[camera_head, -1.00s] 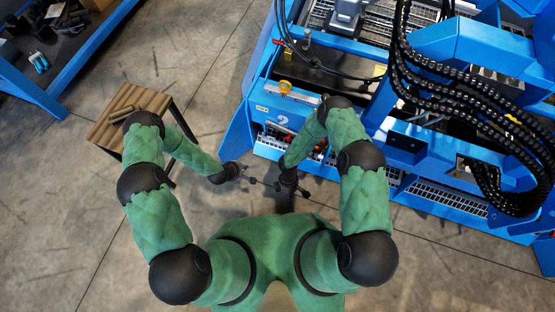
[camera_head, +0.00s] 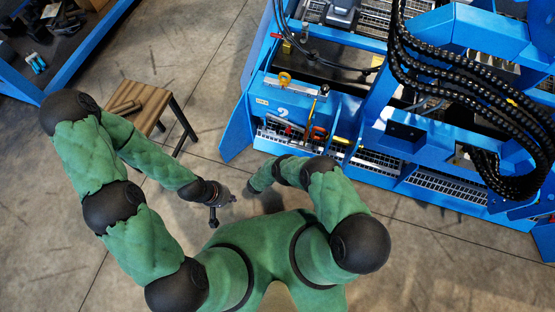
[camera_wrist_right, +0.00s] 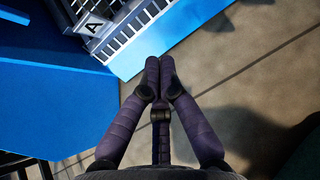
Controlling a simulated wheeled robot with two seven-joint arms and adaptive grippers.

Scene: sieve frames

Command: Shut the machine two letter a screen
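Machine two is the blue machine (camera_head: 262,84) with a white "2" on its front panel, at the upper middle of the head view. A plate with a black letter A (camera_wrist_right: 90,27) shows at the upper left of the right wrist view, beside a pale slotted screen (camera_wrist_right: 128,36). In the head view I cannot tell which grating carries the letter. My right gripper (camera_wrist_right: 160,62) has its two fingers together and empty, just below the slotted strip; contact is unclear. It is hidden in the head view. My left gripper (camera_head: 225,204) is over bare floor, away from the machine; its finger opening is unclear.
Red and yellow tools (camera_head: 318,133) lie along the machine's front. Thick black hoses (camera_head: 455,95) hang at its right. Bare floor lies between stool and machine.

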